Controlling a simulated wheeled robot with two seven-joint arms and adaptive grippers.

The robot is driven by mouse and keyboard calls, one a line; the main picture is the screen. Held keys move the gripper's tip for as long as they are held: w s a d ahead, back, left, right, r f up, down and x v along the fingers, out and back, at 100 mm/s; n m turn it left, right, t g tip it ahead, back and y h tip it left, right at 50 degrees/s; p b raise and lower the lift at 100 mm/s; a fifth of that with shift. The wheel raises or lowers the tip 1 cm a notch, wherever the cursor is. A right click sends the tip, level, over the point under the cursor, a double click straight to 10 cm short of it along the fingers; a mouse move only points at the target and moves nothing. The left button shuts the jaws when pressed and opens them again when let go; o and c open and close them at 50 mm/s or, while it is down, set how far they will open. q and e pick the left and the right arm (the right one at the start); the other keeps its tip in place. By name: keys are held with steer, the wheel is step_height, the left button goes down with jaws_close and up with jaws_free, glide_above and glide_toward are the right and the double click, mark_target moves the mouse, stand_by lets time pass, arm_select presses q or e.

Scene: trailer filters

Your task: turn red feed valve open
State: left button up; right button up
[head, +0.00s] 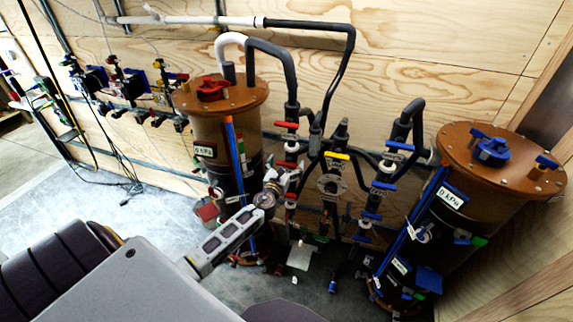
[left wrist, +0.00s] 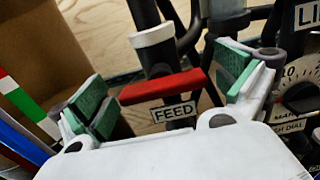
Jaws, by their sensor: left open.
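The red feed valve handle (left wrist: 160,87) is a red bar with a white FEED label, lying across a dark pipe with a white collar above it. In the left wrist view it lies between the two green-padded fingers of my left gripper (left wrist: 170,92), which is open. The bar slants slightly, its right end higher and close to the right finger. In the head view my left gripper (head: 274,186) is at the red-handled pipe beside the left tank, partly hiding it. A red handle (head: 287,164) shows just above the gripper. My right gripper is not in view.
The left brown tank (head: 262,95) with a red top knob stands just left of the pipe. A dial (left wrist: 302,92) is close on the right. Blue-handled valves and the right tank (head: 448,160) stand further right. Cables lie on the floor at the left.

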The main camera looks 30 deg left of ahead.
arm_select(q)
steer(key=shift+c, duration=0.3)
steer(key=c, duration=1)
steer(key=shift+n+b, duration=0.3)
steer(key=shift+n, duration=0.1)
steer(key=n+b, duration=0.1)
steer(key=n, duration=0.1)
steer(key=shift+a+f+n, duration=0.1)
steer(key=shift+n, duration=0.3)
steer(key=n+b, duration=0.2)
steer(key=n, duration=0.3)
steer(key=shift+a, duration=0.1)
steer(key=n+b, duration=0.1)
steer(key=n, duration=0.4)
steer(key=shift+f, duration=0.1)
steer(key=n, duration=0.4)
steer(key=shift+a+f, duration=0.1)
steer(key=shift+o, duration=0.3)
steer(key=shift+n, duration=0.3)
